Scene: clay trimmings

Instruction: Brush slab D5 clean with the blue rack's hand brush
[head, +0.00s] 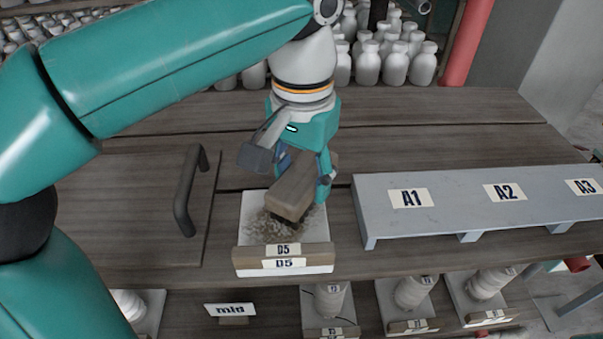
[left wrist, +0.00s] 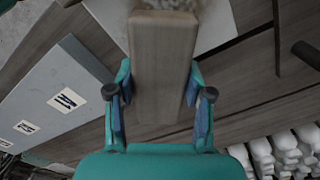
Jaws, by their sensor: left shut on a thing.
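Slab D5 (head: 318,224) is a pale square slab on the wooden bench, with two D5 labels on its front. Brown crumbs (head: 262,228) lie on its middle. My left gripper (head: 300,172) is shut on a wooden hand brush (head: 293,188), which it holds over the slab with dark bristles down among the crumbs. I cannot tell how firmly the bristles touch. In the left wrist view the brush's wooden block (left wrist: 163,65) sits between the two fingers, with part of the slab (left wrist: 218,22) beyond it. My right gripper is not in view.
A grey raised shelf (head: 460,205) labelled A1, A2 and A3 stands right of the slab. A board with a dark handle (head: 188,190) lies to the left. White bottles (head: 395,62) stand behind. A lower shelf holds a "mid" sign (head: 230,310) and several vessels on slabs.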

